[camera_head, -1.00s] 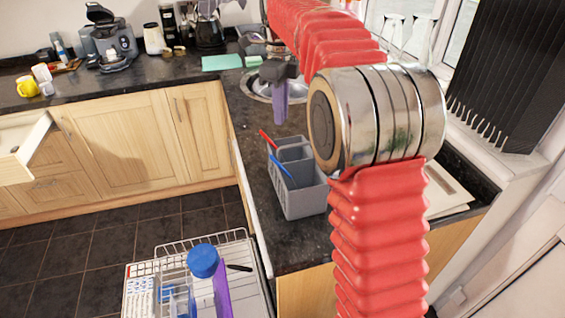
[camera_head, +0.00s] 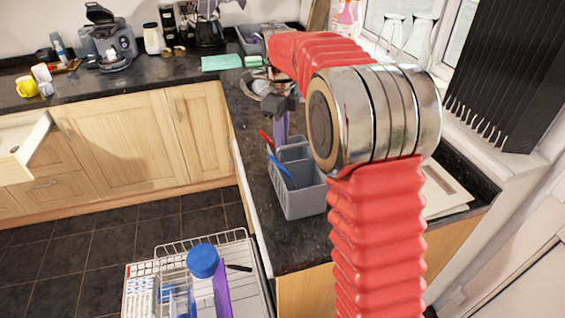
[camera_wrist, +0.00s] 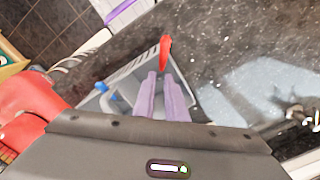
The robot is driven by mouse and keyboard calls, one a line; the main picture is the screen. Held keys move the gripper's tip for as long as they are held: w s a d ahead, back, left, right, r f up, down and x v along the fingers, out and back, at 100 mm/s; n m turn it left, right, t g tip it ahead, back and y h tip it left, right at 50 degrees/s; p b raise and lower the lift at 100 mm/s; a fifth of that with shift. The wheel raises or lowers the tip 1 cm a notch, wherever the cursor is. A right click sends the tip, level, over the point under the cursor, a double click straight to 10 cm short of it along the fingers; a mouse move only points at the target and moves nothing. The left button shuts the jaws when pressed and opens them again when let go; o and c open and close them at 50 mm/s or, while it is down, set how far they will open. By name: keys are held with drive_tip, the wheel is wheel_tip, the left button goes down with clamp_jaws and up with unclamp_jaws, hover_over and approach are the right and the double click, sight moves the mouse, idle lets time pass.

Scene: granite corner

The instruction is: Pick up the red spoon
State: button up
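The red spoon (camera_head: 266,138) stands tilted in the grey cutlery caddy (camera_head: 301,201), its red end above the rim. In the wrist view the red spoon (camera_wrist: 165,50) shows just beyond the fingertips. My gripper (camera_head: 282,141) points down over the caddy's far part, close to the spoon. In the wrist view my gripper (camera_wrist: 161,76) has two purple fingers with a narrow gap between them and nothing visibly held. I cannot tell whether a finger touches the spoon. The spoon's lower part is hidden in the caddy.
A blue utensil (camera_head: 280,165) leans in the same caddy. The caddy stands on the dark worktop (camera_head: 262,228) near its left edge. A sink (camera_head: 262,87) lies behind.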

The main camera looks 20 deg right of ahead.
drive_tip(key=shift+d+f, duration=0.1)
drive_tip(key=shift+f, duration=2.5)
clamp_jaws()
drive_tip(key=shift+r, duration=0.15)
wheel_tip(320, 180, up, 18)
